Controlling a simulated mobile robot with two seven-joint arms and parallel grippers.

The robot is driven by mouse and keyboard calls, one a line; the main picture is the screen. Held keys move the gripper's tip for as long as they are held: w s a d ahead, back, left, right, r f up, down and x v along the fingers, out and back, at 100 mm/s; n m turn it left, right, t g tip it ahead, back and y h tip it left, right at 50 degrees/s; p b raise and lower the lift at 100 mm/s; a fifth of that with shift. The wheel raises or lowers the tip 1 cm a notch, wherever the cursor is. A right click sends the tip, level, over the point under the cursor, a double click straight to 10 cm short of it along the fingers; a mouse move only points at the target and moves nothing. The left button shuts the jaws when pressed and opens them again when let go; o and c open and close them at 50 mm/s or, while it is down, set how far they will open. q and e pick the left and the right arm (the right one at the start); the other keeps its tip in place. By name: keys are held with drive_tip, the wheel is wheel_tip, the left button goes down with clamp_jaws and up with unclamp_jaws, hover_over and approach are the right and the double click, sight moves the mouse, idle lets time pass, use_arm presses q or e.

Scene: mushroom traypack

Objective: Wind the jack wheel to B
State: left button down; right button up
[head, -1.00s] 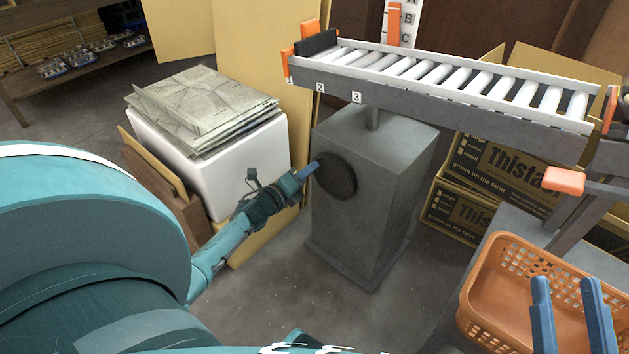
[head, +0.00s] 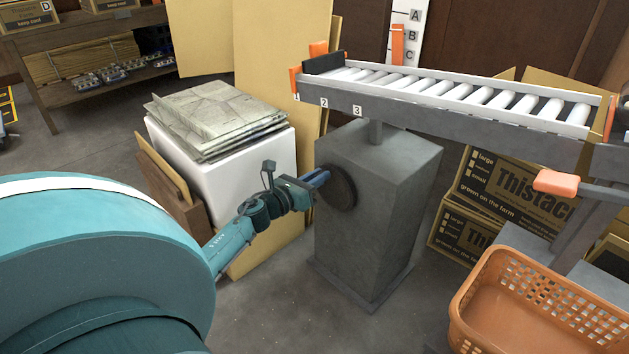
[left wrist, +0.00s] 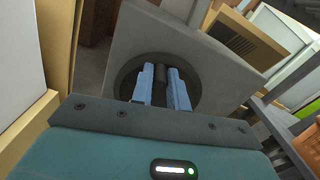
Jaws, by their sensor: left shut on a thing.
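The jack wheel is a dark round disc (head: 342,190) on the left face of the grey jack block (head: 388,195). In the left wrist view the disc (left wrist: 128,78) lies behind my fingers. My left gripper (head: 322,179) reaches it from the left. In the left wrist view its blue fingers (left wrist: 163,82) are shut on the wheel's dark handle (left wrist: 161,78). A white scale (head: 405,45) marked A, B and C stands behind the conveyor, with an orange bar (head: 397,45) beside the letters. The bar's top is near B, slightly above it. My right gripper is out of view.
The roller conveyor (head: 450,111) sits above the block on a short post (head: 375,131). Printed cartons (head: 500,190) and an orange basket (head: 480,325) are at the right.

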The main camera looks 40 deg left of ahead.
sight(339, 179)
use_arm(q)
drive_tip(key=d+m, duration=0.1)
drive_tip(key=m, duration=0.1)
drive_tip(key=d+m, duration=0.1)
drive_tip(key=m, duration=0.1)
drive_tip(key=shift+d+r+m, duration=0.1)
drive_tip(key=shift+r+m, duration=0.05)
drive_tip(key=shift+m, duration=0.15)
drive_tip(key=shift+s+d+f+m, duration=0.1)
drive_tip(key=shift+d+m, duration=0.4)
drive_tip(key=shift+m, duration=0.55)
drive_tip(key=shift+s+d+f+m, duration=0.1)
drive_tip(key=shift+d+m, duration=0.35)
drive_tip(key=shift+m, duration=0.6)
drive_tip(key=c, duration=1.4)
unclamp_jaws()
drive_tip(key=shift+o, duration=0.2)
drive_tip(key=s, duration=0.7)
drive_tip(key=shift+s+a, duration=0.2)
drive_tip(key=shift+a, duration=0.1)
drive_tip(key=shift+c, duration=0.2)
